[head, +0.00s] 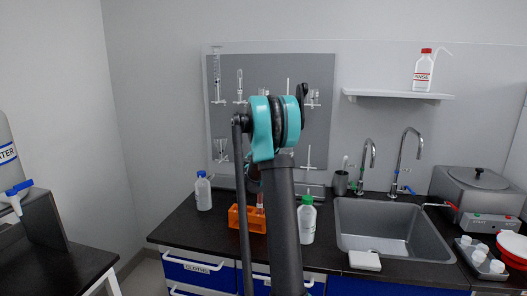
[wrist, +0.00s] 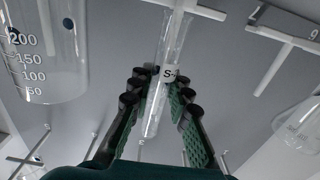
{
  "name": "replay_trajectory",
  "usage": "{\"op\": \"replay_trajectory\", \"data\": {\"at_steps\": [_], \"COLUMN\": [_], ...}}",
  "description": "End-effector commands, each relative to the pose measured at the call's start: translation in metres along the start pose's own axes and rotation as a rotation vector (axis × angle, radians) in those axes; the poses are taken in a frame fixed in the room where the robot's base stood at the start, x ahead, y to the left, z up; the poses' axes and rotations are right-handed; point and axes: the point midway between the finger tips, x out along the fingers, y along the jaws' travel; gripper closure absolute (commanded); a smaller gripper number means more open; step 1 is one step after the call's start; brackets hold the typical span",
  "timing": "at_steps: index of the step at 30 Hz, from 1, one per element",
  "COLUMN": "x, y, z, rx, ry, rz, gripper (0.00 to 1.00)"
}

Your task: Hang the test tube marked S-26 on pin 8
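In the wrist view, a clear test tube (wrist: 157,98) stands slightly slanted between the two fingers of my gripper (wrist: 163,84). Its white label (wrist: 170,74) shows "S-"; the rest is hidden. I cannot tell whether the pin's stem is inside the tube. The head view shows the grey pin board (head: 320,75), with my arm hiding the gripper and tube.
A graduated vessel (wrist: 45,70) hangs left of the tube. To its right is an empty pin (wrist: 275,65) near a digit like 9 or an inverted 6, and other glass (wrist: 300,125). An orange rack (head: 250,218), bottles (head: 203,193) and a sink (head: 390,225) are below.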

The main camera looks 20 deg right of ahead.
Motion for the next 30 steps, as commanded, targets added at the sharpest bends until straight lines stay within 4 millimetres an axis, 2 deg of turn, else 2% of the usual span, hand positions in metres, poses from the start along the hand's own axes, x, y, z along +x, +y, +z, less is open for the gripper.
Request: {"op": "replay_trajectory", "data": {"at_steps": [1,6,17,20,30], "x": [0.000,0.000,-0.005,-0.018,-0.085], "y": [0.000,0.000,0.000,-0.001,-0.001], "z": [0.000,0.000,0.000,-0.001,0.000], "rx": [0.000,0.000,0.000,0.000,0.000], "ry": [0.000,0.000,0.000,0.000,0.000], "rz": [0.000,0.000,0.000,-0.001,-0.002], "gripper": [0.77,0.58,0.58,0.58,0.58]}}
